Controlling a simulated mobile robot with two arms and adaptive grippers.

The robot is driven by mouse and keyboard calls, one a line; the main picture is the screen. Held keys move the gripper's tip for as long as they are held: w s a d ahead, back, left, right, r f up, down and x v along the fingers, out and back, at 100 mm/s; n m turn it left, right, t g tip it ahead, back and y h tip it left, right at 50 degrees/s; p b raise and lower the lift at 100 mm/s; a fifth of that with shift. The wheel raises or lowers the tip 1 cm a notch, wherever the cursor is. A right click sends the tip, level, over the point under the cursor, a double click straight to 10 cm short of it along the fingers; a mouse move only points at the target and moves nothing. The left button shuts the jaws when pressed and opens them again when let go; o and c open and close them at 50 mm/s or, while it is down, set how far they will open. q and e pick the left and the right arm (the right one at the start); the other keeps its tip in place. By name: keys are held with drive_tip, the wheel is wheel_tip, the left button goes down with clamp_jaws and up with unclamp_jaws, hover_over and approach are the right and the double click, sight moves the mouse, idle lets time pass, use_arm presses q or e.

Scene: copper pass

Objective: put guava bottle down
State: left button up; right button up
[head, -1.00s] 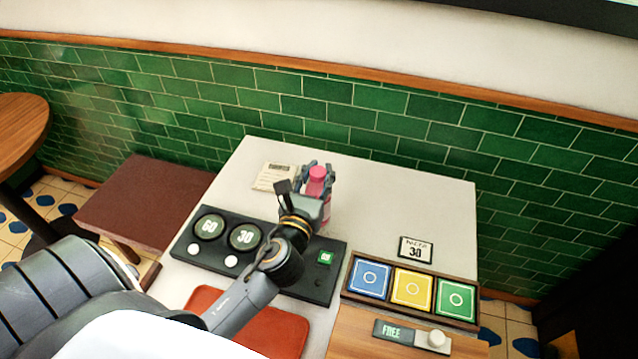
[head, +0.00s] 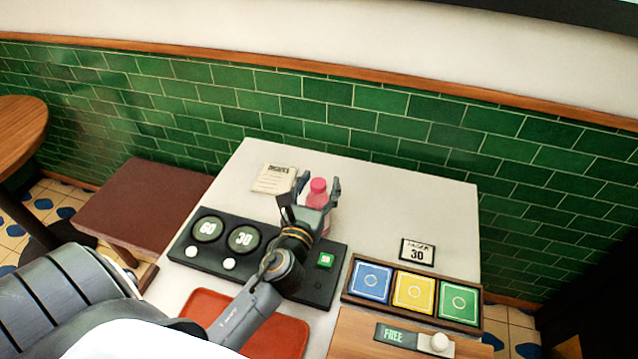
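The guava bottle (head: 318,194), pink with a brighter pink cap, stands upright on the white table (head: 400,200), just beyond the black panel. My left gripper (head: 320,183) is open, with its fingers spread on either side of the bottle and a gap showing beside the cap. The bottle's lower part is partly hidden by the gripper. My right gripper is not in view.
The black panel (head: 318,285) has round 60 and 30 dials. An orange-red tray (head: 285,335) lies in front. A paper note (head: 273,178), a small 30 sign (head: 417,252) and a rack of blue, yellow and green tiles (head: 412,292) are nearby. The table's back right is clear.

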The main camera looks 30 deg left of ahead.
use_arm(q)
drive_tip(key=shift+r, duration=0.2)
drive_tip(key=shift+s+d+f, duration=0.1)
drive_tip(key=shift+s+f, duration=0.05)
drive_tip(key=shift+s, duration=0.15)
drive_tip(key=shift+o, duration=0.4)
drive_tip(key=b+v, duration=0.3)
drive_tip(key=v, duration=0.8)
drive_tip(key=p+x, duration=0.2)
drive_tip(key=x, duration=0.1)
drive_tip(key=p+x, duration=0.2)
drive_tip(key=shift+r, duration=0.3)
drive_tip(key=shift+f+p+x, duration=0.15)
drive_tip(key=shift+p+x, duration=0.2)
drive_tip(key=shift+x, duration=1.25)
drive_tip(key=shift+f+p+x, duration=0.2)
drive_tip(key=shift+p+x, duration=0.1)
drive_tip(key=shift+x, duration=1.25)
